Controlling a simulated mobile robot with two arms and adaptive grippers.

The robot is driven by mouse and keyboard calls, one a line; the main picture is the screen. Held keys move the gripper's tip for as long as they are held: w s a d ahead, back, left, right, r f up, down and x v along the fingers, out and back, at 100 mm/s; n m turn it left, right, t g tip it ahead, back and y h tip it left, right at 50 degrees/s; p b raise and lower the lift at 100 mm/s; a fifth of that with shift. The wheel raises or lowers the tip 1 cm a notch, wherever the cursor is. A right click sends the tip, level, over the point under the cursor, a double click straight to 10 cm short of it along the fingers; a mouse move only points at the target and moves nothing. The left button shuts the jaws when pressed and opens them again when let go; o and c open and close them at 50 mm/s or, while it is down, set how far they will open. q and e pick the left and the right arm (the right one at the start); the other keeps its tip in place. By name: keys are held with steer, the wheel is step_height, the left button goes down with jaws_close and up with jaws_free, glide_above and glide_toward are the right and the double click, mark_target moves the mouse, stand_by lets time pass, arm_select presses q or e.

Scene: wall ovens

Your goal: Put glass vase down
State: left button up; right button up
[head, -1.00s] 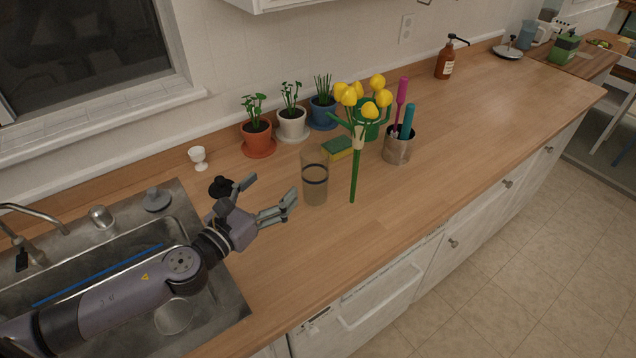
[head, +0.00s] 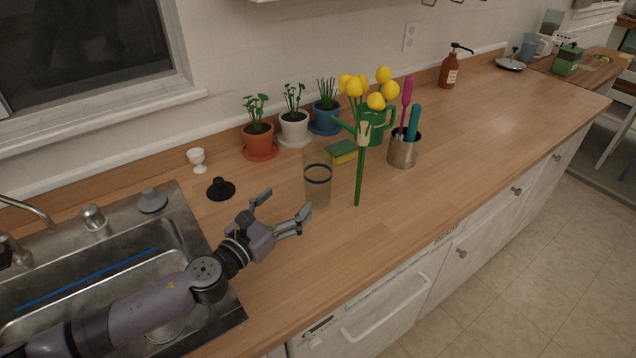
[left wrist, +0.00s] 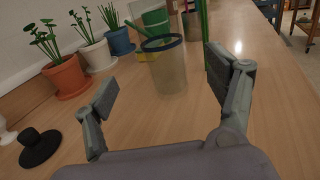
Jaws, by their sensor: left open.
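The glass vase (head: 318,187) is a clear, tall cylinder with a dark band. It stands upright on the wooden counter (head: 420,195), and it also shows in the left wrist view (left wrist: 168,72). My left gripper (head: 284,206) is open and empty to the left of the vase, in front of it. In the left wrist view the spread fingers of my left gripper (left wrist: 165,84) frame the vase, which appears beyond the fingertips and not gripped. My right gripper does not show.
Behind are a sponge (head: 343,153), a metal utensil cup (head: 403,151) and potted plants (head: 257,141). A black stopper (head: 220,189) lies left, near the sink (head: 190,235).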

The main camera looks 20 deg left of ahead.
mark_target(310, 180)
arm_select(q)
steer(key=p+x, duration=0.1)
steer(key=x, duration=0.7)
steer(key=shift+d, duration=0.1)
steer(key=shift+w+d+r+p, duration=0.1)
steer(key=shift+w+d+p, duration=0.05)
steer(key=shift+w+p, duration=0.35)
steer(key=x, duration=0.4)
steer(key=shift+w, duration=0.1)
steer(key=shift+c, duration=0.7)
steer(key=c, duration=1.4)
